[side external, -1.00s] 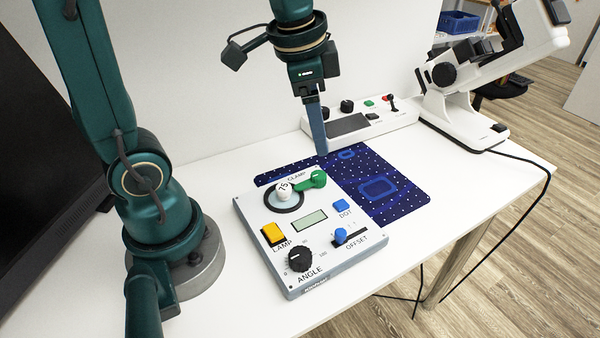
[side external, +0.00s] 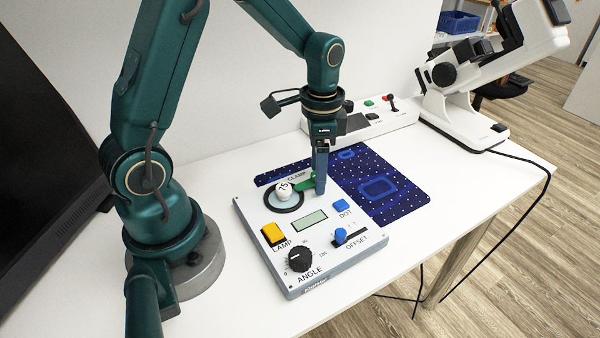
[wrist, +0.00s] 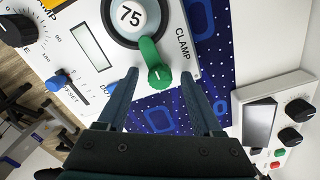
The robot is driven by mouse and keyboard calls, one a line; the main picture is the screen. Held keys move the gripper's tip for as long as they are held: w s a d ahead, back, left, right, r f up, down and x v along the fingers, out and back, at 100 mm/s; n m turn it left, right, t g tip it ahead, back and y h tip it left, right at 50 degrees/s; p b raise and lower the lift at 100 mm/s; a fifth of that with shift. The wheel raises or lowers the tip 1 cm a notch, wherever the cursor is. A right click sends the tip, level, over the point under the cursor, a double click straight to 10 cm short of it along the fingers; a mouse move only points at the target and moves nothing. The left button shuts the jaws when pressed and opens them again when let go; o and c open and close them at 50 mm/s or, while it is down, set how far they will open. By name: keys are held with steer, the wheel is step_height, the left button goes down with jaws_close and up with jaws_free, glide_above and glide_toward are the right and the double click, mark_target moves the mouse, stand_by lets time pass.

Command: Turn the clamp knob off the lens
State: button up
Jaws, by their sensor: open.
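The lens (side external: 284,190), a pale round piece marked 75, sits in a black ring on the grey control panel (side external: 254,207). It also shows at the top of the wrist view (wrist: 131,15). The green clamp knob (side external: 307,183) has an arm reaching over the ring to the lens edge. In the side view my fingers partly hide it; in the wrist view the knob (wrist: 158,74) is clear. My gripper (side external: 320,190) points down at the knob. In the wrist view my open fingertips (wrist: 160,77) stand on either side of the knob, with gaps visible.
The panel also carries a yellow lamp button (side external: 273,233), a black angle dial (side external: 300,259), a blue offset slider (side external: 341,235) and a blue dot button (side external: 342,205). A dark blue dotted mat (side external: 405,200) lies beside it. A white control box (side external: 399,121) and white instrument (side external: 450,115) stand behind.

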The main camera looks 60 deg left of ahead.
jaws_close()
steer(key=shift+n, duration=0.4)
steer(key=n, duration=1.3)
steer(key=shift+w, duration=0.1)
steer(key=shift+n, duration=1.8)
